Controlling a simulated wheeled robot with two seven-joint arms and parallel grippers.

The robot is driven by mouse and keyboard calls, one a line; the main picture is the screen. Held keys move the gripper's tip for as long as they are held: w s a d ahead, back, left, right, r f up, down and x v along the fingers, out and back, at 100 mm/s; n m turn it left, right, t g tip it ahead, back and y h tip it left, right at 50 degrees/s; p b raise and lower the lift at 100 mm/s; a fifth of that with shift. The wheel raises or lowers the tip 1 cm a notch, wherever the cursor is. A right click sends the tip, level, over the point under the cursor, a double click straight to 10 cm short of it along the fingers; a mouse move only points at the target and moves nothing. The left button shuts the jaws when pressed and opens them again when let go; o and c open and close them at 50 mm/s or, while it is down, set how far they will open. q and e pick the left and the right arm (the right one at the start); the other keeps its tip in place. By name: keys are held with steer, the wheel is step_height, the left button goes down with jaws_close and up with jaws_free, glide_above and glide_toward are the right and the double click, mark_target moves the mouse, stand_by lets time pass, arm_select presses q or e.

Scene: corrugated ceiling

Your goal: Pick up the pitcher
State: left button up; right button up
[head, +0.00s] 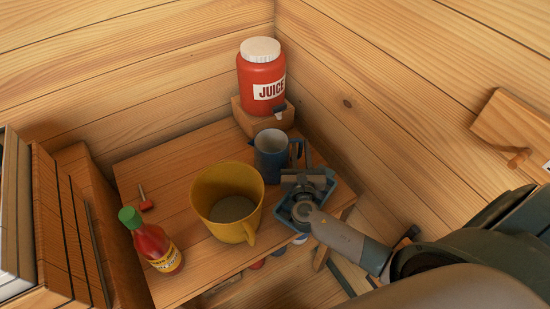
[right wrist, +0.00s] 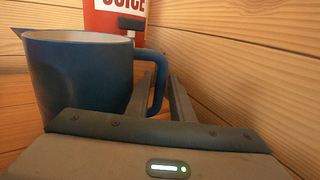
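The pitcher is dark blue with a pale inside (head: 271,155). It stands upright on the wooden table, its handle to the right. In the right wrist view the pitcher (right wrist: 85,80) fills the left side, with its spout at far left. My right gripper (head: 307,160) is beside the handle; in the right wrist view (right wrist: 160,85) its two fingers are apart, with the handle's outer part showing between them. The left finger overlaps the handle opening. I cannot tell whether either finger touches the handle. My left gripper is not in view.
A yellow mug (head: 205,190) stands left of the pitcher. A red juice dispenser (head: 262,75) sits on a wooden block (head: 247,122) behind it. A blue tray (head: 323,190) lies under my right gripper. A sauce bottle (head: 152,243) stands front left. Wooden walls close in behind and right.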

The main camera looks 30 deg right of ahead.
jaws_close()
stand_by(0.4)
stand_by(0.8)
steer(key=shift+r, duration=0.1)
